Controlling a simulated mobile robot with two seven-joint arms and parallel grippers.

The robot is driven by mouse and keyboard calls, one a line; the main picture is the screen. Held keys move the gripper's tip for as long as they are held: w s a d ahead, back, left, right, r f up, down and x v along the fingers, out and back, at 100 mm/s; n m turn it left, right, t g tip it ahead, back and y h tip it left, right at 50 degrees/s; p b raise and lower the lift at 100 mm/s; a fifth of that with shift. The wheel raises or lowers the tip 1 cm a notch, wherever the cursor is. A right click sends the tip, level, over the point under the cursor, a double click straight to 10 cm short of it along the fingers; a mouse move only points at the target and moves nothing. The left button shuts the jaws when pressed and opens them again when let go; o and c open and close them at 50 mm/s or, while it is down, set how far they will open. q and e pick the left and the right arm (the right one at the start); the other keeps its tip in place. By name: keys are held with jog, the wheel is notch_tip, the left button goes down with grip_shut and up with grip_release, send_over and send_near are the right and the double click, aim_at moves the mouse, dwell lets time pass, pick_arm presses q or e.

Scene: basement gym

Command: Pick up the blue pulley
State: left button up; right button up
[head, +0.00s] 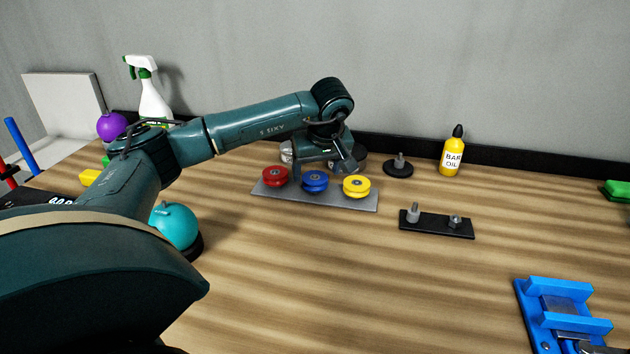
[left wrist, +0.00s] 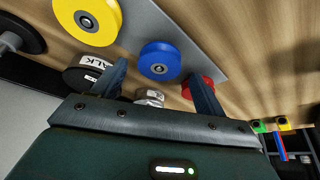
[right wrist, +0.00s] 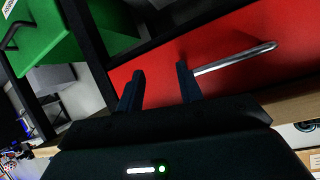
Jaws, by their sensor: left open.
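The blue pulley (head: 315,181) sits in the middle of a grey plate (head: 345,202) on the workbench, between a red pulley (head: 275,177) and a yellow pulley (head: 356,187). My left gripper (head: 322,163) is open and empty, just behind and above the row. In the left wrist view the blue pulley (left wrist: 160,59) shows beyond the gap between the open fingers (left wrist: 158,78), apart from both. One finger partly hides the red pulley (left wrist: 207,84). My right gripper (right wrist: 159,77) is open and empty, away from the bench top, facing a red panel (right wrist: 235,60) with a metal handle.
A dark round base with a peg (head: 398,165), a yellow oil bottle (head: 452,153) and a black plate with pegs (head: 437,224) stand to the right. A blue vise (head: 560,305) is at front right. A teal kettlebell (head: 175,226) is left. The front middle is clear.

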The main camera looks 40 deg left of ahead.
pick_arm(q)
jog(key=shift+x, duration=1.25)
jog(key=shift+c, duration=0.5)
jog(key=c, duration=1)
notch_tip(320, 180, up, 9)
notch_tip(320, 180, up, 6)
jog(key=p, duration=0.6)
send_over(317, 180)
jog(key=shift+a+f, duration=0.1)
jog(key=shift+f, duration=0.1)
